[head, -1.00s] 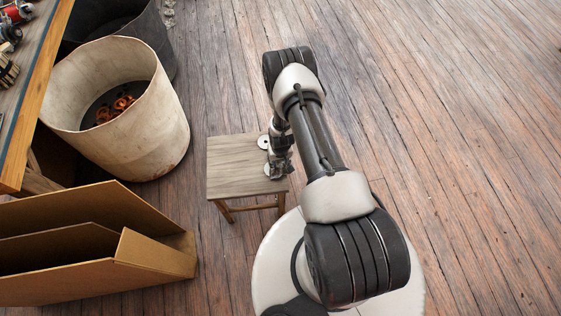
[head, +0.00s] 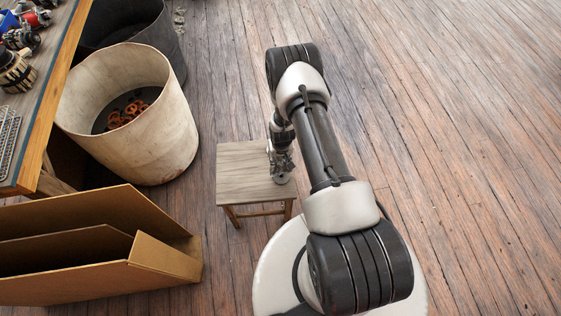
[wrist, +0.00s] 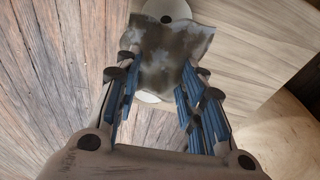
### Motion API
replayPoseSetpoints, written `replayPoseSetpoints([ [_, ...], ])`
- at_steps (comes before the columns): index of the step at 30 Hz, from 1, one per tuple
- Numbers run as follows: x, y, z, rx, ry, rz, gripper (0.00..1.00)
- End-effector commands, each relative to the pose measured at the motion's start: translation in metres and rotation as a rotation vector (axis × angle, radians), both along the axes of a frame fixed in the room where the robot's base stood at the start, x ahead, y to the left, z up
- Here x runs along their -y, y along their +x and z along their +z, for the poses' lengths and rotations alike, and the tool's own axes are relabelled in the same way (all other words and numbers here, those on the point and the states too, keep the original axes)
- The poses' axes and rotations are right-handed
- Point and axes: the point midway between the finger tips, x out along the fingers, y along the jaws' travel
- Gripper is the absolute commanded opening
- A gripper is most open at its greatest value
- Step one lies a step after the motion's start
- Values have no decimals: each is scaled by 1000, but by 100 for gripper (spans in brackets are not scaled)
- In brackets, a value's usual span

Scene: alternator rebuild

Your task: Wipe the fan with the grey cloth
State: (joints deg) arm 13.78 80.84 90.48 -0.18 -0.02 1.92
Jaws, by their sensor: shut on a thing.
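My gripper (wrist: 162,72) is shut on the grey cloth (wrist: 170,52), a stained, mottled piece spread between the blue-padded fingers. A pale round disc with a dark centre (wrist: 168,9), which looks like the fan, shows just beyond the cloth's far edge in the wrist view. The cloth seems to cover part of it; I cannot tell whether they touch. Another pale rounded edge (wrist: 147,97) shows below the cloth. In the head view my gripper (head: 281,168) is at the right side of a small wooden stool (head: 240,170), and the cloth and fan cannot be made out there.
A large pale bin (head: 165,125) with copper-coloured parts (head: 126,115) stands left of the stool, a dark bin (head: 160,40) behind it. An open cardboard box (head: 150,270) is at the lower left. A workbench (head: 60,110) with parts runs along the left. The floor at right is clear.

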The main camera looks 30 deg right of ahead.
Motion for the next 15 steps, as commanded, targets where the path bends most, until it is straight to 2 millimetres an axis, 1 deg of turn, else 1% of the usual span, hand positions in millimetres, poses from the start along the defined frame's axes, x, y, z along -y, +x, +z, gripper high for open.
replayPoseSetpoints([
  [1,0,2,7,1,0,1,14],
  [6,0,6,20,1,-1,2,14],
  [15,1,7,22,0,0,2,14],
])
